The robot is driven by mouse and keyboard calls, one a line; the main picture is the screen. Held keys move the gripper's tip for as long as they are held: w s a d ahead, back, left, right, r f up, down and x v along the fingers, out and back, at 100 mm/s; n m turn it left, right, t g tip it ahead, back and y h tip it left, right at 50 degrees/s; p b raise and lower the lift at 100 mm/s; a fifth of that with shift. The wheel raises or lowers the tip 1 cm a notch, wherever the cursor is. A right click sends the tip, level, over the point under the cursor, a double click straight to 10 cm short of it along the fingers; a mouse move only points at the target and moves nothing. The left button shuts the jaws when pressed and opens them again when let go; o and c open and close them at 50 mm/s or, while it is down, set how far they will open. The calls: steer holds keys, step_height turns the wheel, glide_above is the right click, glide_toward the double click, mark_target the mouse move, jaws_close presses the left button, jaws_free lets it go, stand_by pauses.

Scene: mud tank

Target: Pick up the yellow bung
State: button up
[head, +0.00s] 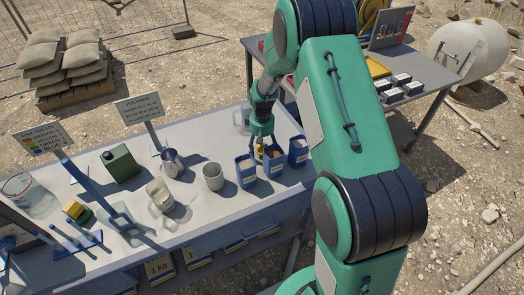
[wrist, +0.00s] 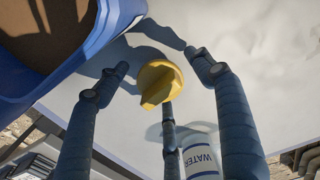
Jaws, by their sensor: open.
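The yellow bung (wrist: 160,84) sits on the pale bench top in the wrist view, its raised grip ridge facing my camera. In the head view only a small yellow patch of the bung (head: 261,149) shows by my fingers. My gripper (wrist: 158,76) is open, with its three fingers spread around the bung: one left, one right and one below it in the picture. I cannot tell whether any finger touches it. In the head view my gripper (head: 261,138) points down at the bench, behind the blue bins.
A blue bin with brown contents (wrist: 88,45) stands close to my left finger. A container marked WATER (wrist: 200,158) is near the right finger. More blue bins (head: 299,151), a grey cup (head: 213,177) and a green can (head: 120,163) stand on the bench (head: 215,145).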

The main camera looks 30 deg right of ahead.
steer(key=c, duration=1.1)
steer(key=shift+c, duration=0.2)
steer(key=shift+r, duration=0.1)
step_height(320, 180, up, 10)
steer(key=shift+f+p, duration=0.1)
steer(key=shift+p, duration=1.05)
